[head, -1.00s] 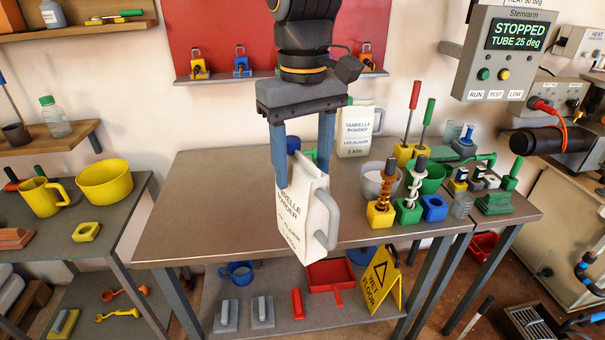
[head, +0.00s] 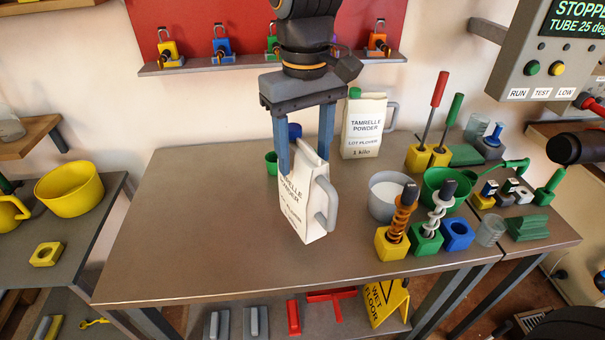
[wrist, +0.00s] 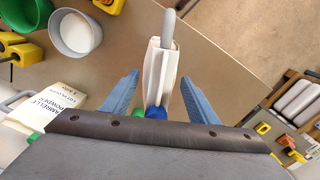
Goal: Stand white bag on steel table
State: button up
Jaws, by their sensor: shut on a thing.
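The white bag (head: 300,210) is a carton-like powder pouch with black print and a grey side handle. My gripper (head: 304,165) is shut on it near its top from above. The bag hangs slightly tilted over the steel table (head: 200,215), and I cannot tell whether its bottom touches the top. In the wrist view the bag (wrist: 158,75) lies between my gripper's fingers (wrist: 160,77), with a blue cap at its near end. A second white bag (head: 364,128), with a green cap, stands upright at the back of the table.
A grey tub (head: 382,204) of white powder, a green bowl (head: 436,203) and colored blocks holding tools (head: 392,243) crowd the table's right side. A small green cup (head: 271,163) stands behind the held bag. The table's left and front are clear. A padlock shelf (head: 200,64) is behind.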

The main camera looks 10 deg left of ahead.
jog(key=shift+f+p, duration=0.4)
jog(key=shift+f, duration=2.45)
jog(key=o, duration=1.5)
notch_tip(320, 180, up, 12)
jog(key=shift+f+b, duration=0.25)
jog(key=shift+b, duration=0.85)
jog(key=shift+r, duration=0.35)
